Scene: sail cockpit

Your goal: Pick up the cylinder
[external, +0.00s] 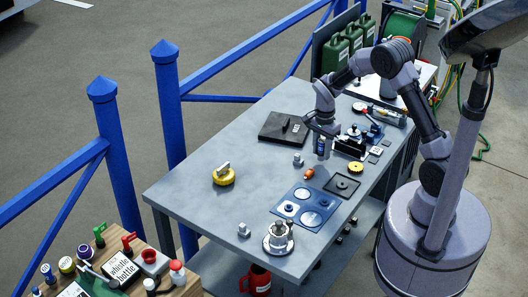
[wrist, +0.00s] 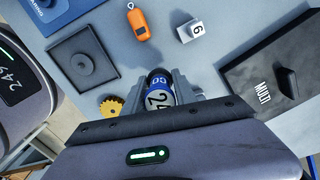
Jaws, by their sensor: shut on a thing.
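The cylinder (wrist: 158,88) is blue and white with a dark end and a number label, partly readable as "24". It sits between the two grey fingers of my gripper (wrist: 162,82) in the wrist view, which are shut on it. In the external view the cylinder (external: 322,148) hangs upright below my gripper (external: 322,136), over the grey table (external: 200,200). I cannot tell whether its lower end touches the table. The fingers hide part of its sides.
A dark "MULTI" case (external: 284,128) lies left of my gripper in the external view. An orange tag (external: 309,173), a small white block (external: 298,159), a yellow gear (external: 356,167) and a dark square plate (external: 342,187) lie nearby. The table's left part is mostly clear.

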